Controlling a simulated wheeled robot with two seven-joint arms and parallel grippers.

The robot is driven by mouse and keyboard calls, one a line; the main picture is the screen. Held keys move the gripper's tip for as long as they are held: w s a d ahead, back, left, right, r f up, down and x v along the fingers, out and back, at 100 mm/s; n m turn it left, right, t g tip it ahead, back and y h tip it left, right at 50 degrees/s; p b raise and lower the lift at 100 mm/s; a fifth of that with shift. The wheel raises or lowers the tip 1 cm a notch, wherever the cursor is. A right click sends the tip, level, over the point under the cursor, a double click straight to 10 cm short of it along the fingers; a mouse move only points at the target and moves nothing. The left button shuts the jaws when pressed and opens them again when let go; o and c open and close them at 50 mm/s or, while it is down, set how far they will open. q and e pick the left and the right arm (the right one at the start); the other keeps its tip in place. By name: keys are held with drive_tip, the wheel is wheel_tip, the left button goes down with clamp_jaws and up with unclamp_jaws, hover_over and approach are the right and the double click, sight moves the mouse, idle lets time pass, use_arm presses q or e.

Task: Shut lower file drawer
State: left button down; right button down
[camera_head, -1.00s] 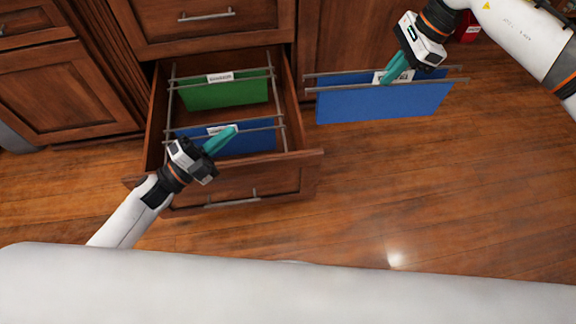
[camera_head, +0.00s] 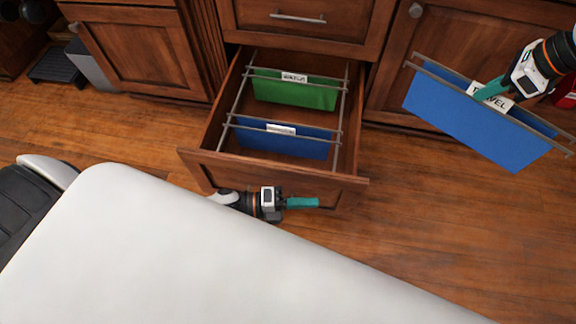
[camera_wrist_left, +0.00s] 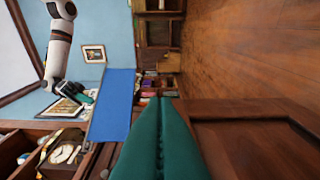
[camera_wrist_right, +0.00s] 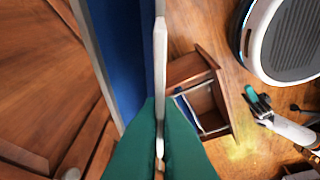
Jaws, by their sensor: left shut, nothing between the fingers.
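The lower file drawer (camera_head: 215,165) stands pulled out from the wood cabinet in the head view. A green folder (camera_head: 295,92) and a blue folder (camera_head: 285,145) hang on its metal rails. My left gripper (camera_head: 316,203) is shut and empty, low in front of the drawer's front panel; whether it touches is unclear. Its teal fingers also show in the left wrist view (camera_wrist_left: 160,115). My right gripper (camera_head: 482,97) is shut on a labelled blue hanging folder (camera_head: 470,120), held in the air right of the drawer. The drawer also shows in the right wrist view (camera_wrist_right: 205,75).
A shut upper drawer (camera_head: 297,38) is right above the open one. Cabinet doors (camera_head: 140,50) flank it. A red object (camera_head: 567,95) stands at the far right. The wood floor (camera_head: 400,240) at the right front is clear.

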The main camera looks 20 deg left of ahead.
sight(320, 187)
drive_tip(key=shift+f+b, duration=0.4)
drive_tip(key=shift+f, duration=0.1)
drive_tip(key=shift+f+b, duration=0.3)
use_arm(q)
drive_tip(key=shift+w+d, duration=0.25)
drive_tip(key=shift+w, duration=0.6)
drive_tip(key=shift+w+d, duration=0.2)
drive_tip(key=shift+w, duration=0.7)
drive_tip(key=shift+w+d, duration=0.25)
drive_tip(key=shift+w, duration=0.6)
use_arm(e)
drive_tip(key=shift+f, duration=0.1)
